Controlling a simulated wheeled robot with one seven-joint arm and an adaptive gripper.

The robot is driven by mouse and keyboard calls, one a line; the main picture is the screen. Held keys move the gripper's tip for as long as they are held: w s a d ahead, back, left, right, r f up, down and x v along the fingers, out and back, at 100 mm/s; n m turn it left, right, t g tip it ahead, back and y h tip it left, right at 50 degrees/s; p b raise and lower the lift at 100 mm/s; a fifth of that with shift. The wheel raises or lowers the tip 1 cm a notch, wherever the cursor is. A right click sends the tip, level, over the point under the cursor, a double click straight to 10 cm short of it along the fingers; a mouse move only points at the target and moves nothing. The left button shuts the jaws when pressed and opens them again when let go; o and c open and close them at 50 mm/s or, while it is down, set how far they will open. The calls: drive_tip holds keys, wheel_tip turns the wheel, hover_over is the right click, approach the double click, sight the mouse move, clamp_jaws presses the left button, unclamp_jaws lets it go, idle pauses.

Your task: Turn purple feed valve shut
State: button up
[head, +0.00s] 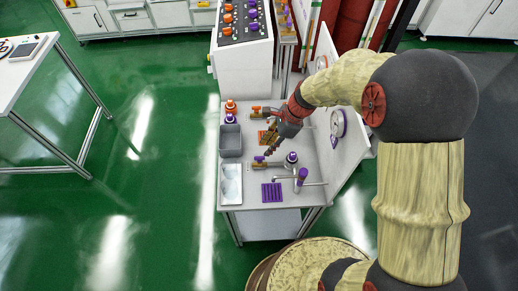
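The purple feed valve (260,159) has a small purple handle on a brass-coloured body, on the near half of the white worktable (245,203). A pipe runs right from it toward a purple-topped fitting (292,157). My gripper (272,148) points down and left from the red wrist, just above and behind the purple valve in the picture. A gap or contact between them cannot be made out. The fingers are small and dark, and their opening is unclear. The exact angle of the handle is too small to read.
An orange valve (257,108) and orange grate (268,137) lie farther back. A purple grate (272,193) and purple-capped upright part (302,175) are nearer. A grey bin (230,141) and pale tray (231,184) line the left edge. A white panel with a gauge (338,123) stands right.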

sight(260, 157)
drive_tip(key=b+x, duration=0.1)
drive_tip(key=x, duration=0.6)
drive_tip(key=shift+f+b, duration=0.1)
drive_tip(key=shift+b, duration=0.3)
drive_tip(key=shift+c, duration=1)
clamp_jaws()
